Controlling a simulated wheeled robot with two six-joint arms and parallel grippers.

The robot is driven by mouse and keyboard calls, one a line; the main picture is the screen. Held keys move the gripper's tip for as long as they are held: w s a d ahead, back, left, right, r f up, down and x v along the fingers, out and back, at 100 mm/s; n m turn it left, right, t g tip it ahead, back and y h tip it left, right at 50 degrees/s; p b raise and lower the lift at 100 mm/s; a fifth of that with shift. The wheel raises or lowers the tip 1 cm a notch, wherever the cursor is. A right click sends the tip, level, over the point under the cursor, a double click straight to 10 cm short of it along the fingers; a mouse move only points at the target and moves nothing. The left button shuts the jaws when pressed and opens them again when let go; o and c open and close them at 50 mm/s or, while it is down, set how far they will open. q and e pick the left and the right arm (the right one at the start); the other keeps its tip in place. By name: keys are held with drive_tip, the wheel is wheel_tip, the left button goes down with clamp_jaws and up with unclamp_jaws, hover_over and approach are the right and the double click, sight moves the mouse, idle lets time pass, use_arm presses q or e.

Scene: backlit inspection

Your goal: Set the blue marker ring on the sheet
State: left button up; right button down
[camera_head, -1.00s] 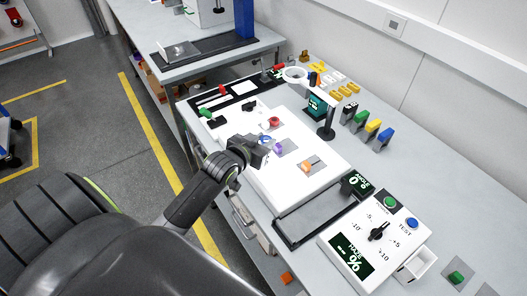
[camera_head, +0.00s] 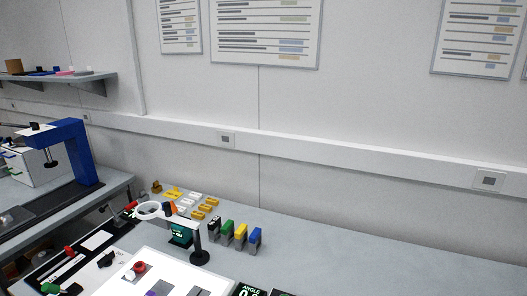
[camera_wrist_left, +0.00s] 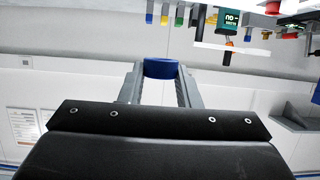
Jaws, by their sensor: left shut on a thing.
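My left gripper (camera_wrist_left: 160,78) is shut on the blue marker ring (camera_wrist_left: 160,67) in the left wrist view. The ring sits between the two grey fingertips, with only its blue side showing. The gripper is out of the head view. The white light panel (camera_head: 176,272) shows at the bottom of the head view, cut off by the frame edge. Small grey squares lie on it, one under a red piece (camera_head: 139,267). I cannot tell which surface is the sheet. My right gripper is not in view.
A ring-headed lamp or magnifier (camera_head: 200,256) stands behind the panel. Black, green, yellow and blue blocks (camera_head: 241,233) stand right of it, with yellow and white pieces (camera_head: 197,206) behind. The bench at right (camera_head: 350,270) is bare. The wrist view shows the scene upside down.

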use_arm(q)
drive_tip(key=shift+m+g+h, duration=0.3)
drive_tip(key=shift+m+h, duration=0.5)
drive_tip(key=s+d, duration=0.1)
drive_tip(key=s+d+r, duration=0.1)
drive_tip(key=s, duration=0.1)
drive_tip(key=shift+s+d+r, duration=0.1)
drive_tip(key=shift+d, duration=0.3)
drive_tip(key=w+a+f+n+t+y+p, duration=0.1)
drive_tip(key=w+a+f+n+y, duration=0.1)
drive_tip(key=w+a, duration=0.4)
drive_tip(key=w+a+f+n+y+p, duration=0.1)
drive_tip(key=w+a+f+n+y, duration=0.1)
drive_tip(key=w+a, duration=0.4)
drive_tip(key=n+y, duration=0.1)
drive_tip(key=y, duration=0.1)
drive_tip(key=shift+a+f+n+t+y, duration=0.3)
drive_tip(key=shift+f+n+t+y, duration=0.05)
drive_tip(key=shift+n+t+y, duration=0.05)
drive_tip(key=shift+s, duration=0.1)
